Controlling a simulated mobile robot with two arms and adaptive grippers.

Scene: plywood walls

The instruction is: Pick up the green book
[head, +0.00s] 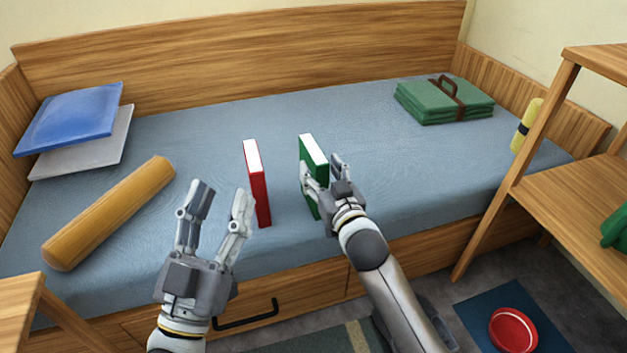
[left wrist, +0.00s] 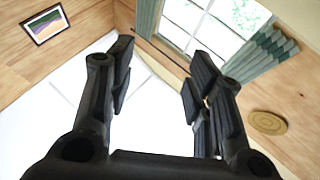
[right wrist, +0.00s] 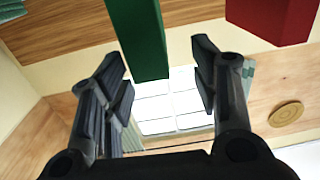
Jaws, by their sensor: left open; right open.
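The green book (head: 314,148) stands upright on the blue-grey bed, its white page edge facing up. My right gripper (head: 321,165) is open at the book, with one finger to each side of its near part. In the right wrist view the green book (right wrist: 140,38) reaches in between the two open fingers (right wrist: 165,82), with gaps visible on both sides. The fingers hide part of the book in the head view. My left gripper (head: 222,192) is open and empty over the bed's front edge, left of the red book. The left wrist view shows nothing between its fingers (left wrist: 157,85).
A red book (head: 257,185) stands upright between my two grippers. A tan bolster (head: 108,213), pillows (head: 72,118) and a folded green blanket (head: 444,101) with a strap lie on the bed. A wooden shelf (head: 570,185) stands at right. The bed's middle behind the books is clear.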

